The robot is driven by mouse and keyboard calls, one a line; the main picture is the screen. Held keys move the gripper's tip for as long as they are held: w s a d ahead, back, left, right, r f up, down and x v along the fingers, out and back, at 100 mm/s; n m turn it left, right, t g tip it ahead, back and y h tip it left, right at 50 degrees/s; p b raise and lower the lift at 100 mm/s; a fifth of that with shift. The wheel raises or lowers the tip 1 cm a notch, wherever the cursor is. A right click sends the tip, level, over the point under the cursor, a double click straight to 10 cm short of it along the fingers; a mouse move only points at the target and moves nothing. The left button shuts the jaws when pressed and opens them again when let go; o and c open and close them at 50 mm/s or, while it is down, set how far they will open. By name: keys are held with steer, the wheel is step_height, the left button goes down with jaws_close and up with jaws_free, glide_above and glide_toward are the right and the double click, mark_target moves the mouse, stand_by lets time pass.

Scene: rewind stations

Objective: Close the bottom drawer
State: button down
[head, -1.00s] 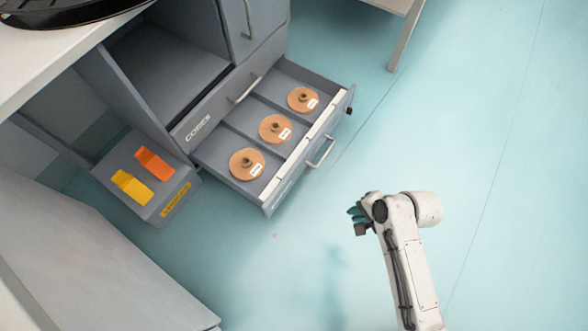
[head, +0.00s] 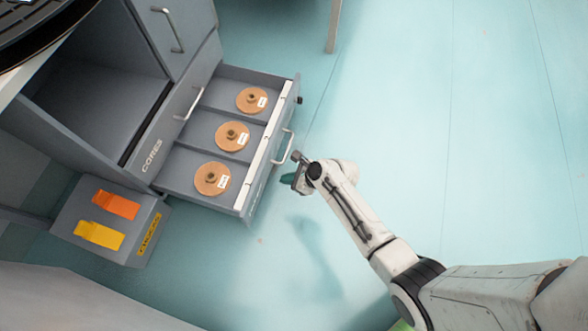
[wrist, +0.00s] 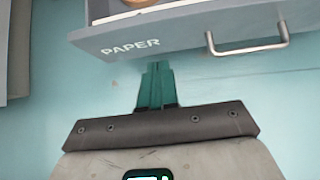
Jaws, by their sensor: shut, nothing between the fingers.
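The bottom drawer (head: 245,202) is pulled open from the grey cabinet, with a pale front edge and a bar handle (head: 283,147). Several copper-coloured discs (head: 231,137) sit in its compartments. In the wrist view its front (wrist: 180,40) is marked PAPER, with the handle (wrist: 248,47) to the right. My gripper (head: 288,179) is just outside the drawer front in the head view. In the wrist view its teal fingers (wrist: 157,72) are together and empty, pointing at the lower edge of the front, left of the handle. I cannot tell whether they touch it.
Above the open drawer is a shut drawer marked CORES (head: 152,155). A low grey box (head: 75,215) with orange and yellow pieces on top stands left of the drawer. A table leg (head: 333,25) is at the back. The floor at right is clear.

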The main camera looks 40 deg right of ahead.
mark_target(260, 177)
steer(key=shift+w+a+f+b, duration=0.55)
steer(key=shift+w+a, duration=0.1)
steer(key=shift+w, duration=0.3)
steer(key=shift+w+a+f+b, duration=0.45)
steer(key=shift+w+a+b, duration=0.2)
steer(key=shift+w, duration=0.25)
steer(key=shift+w+a+f+b, duration=0.5)
steer(key=shift+w+a, duration=0.2)
steer(key=shift+w, duration=0.25)
